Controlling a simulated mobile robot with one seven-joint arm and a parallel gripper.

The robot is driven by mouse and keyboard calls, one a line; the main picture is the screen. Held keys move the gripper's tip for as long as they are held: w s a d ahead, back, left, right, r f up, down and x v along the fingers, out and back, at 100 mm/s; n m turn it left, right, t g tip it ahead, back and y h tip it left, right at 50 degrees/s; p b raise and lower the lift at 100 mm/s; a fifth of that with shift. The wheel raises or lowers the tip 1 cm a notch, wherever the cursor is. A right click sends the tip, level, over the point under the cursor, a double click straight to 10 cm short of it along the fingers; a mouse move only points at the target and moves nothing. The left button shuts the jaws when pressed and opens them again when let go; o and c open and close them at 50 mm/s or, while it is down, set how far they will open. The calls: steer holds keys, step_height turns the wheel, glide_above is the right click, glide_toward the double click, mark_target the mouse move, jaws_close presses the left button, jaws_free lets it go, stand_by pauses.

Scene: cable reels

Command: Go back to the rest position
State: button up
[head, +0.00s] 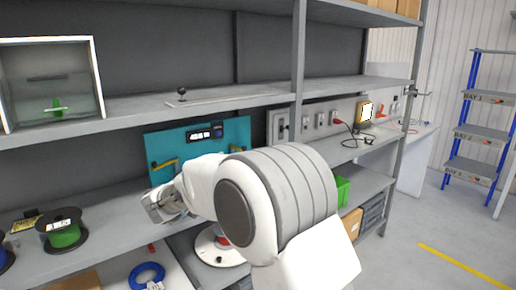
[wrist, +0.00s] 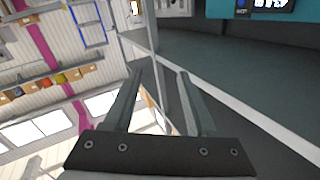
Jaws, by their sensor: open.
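My gripper (wrist: 158,80) shows in the wrist view with its two fingers apart and nothing between them. In the head view my white arm reaches forward over the middle shelf and hides part of it. The end of the arm (head: 165,203) is in front of a teal panel (head: 236,135) with a small dark display. The teal panel also shows at the top right of the wrist view (wrist: 222,10). Whether the gripper touches anything in the head view is hard to tell.
A green cable reel (head: 63,236) stands on the shelf at left, with a blue coil (head: 147,274) lower down. A clear-fronted box (head: 52,82) sits on the upper shelf. A shelf post (head: 298,70) rises behind my arm. Open floor (head: 415,225) lies at right, before a blue ladder (head: 460,130).

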step_height(320, 180, up, 10)
steer(key=s+d+n+t+y, duration=0.25)
steer(key=n+y, duration=0.25)
steer(key=y, duration=0.3)
steer(key=s+d+n+g+y, duration=0.3)
steer(key=s, duration=0.3)
steer(key=s+d+f+g+h, duration=0.1)
steer(key=s+d+f+g, duration=0.2)
steer(key=s, duration=0.7)
steer(key=s+d+f+g+h+p, duration=0.1)
steer(key=s+d+f+g, duration=0.2)
steer(key=s+d+f, duration=0.4)
steer(key=s+d+f+g, duration=0.4)
steer(key=s+d, duration=0.3)
steer(key=s, duration=0.6)
steer(key=shift+d+f+h+p, duration=0.15)
steer(key=shift+f+h+p, duration=0.25)
